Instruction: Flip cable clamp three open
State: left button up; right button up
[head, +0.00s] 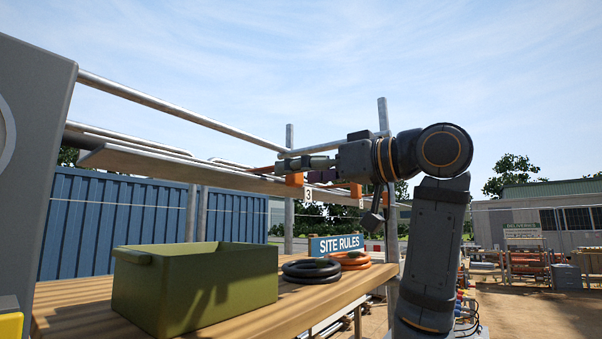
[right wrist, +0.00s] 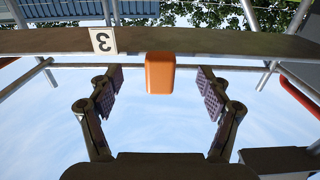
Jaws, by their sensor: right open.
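The orange cable clamp three (head: 294,180) sits on the long grey rail (head: 150,160), beside a white label marked 3 (head: 308,194). In the right wrist view the clamp (right wrist: 160,73) shows as an orange block on the rail's edge, with the 3 label (right wrist: 103,41) upside down to its left. My right gripper (head: 304,164) is at the rail by the clamp. In the right wrist view its open fingers (right wrist: 161,88) stand either side of the clamp with clear gaps. I cannot tell whether the clamp's flap is closed. My left gripper is not in view.
Another orange clamp (head: 356,190) sits farther along the rail. Metal tubes (head: 180,110) run above it. Below, a wooden bench (head: 255,318) holds a green bin (head: 205,290), a black cable coil (head: 311,270) and an orange coil (head: 350,259). A grey cabinet (head: 35,130) stands at left.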

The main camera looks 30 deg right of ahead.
jog(key=shift+s+d+f, duration=0.1)
jog(key=shift+s+d, duration=0.15)
jog(key=shift+s, duration=0.3)
jog(key=b+v, duration=0.1)
jog(key=v, duration=0.5)
jog(key=shift+b, duration=0.4)
jog(key=shift+w, duration=0.1)
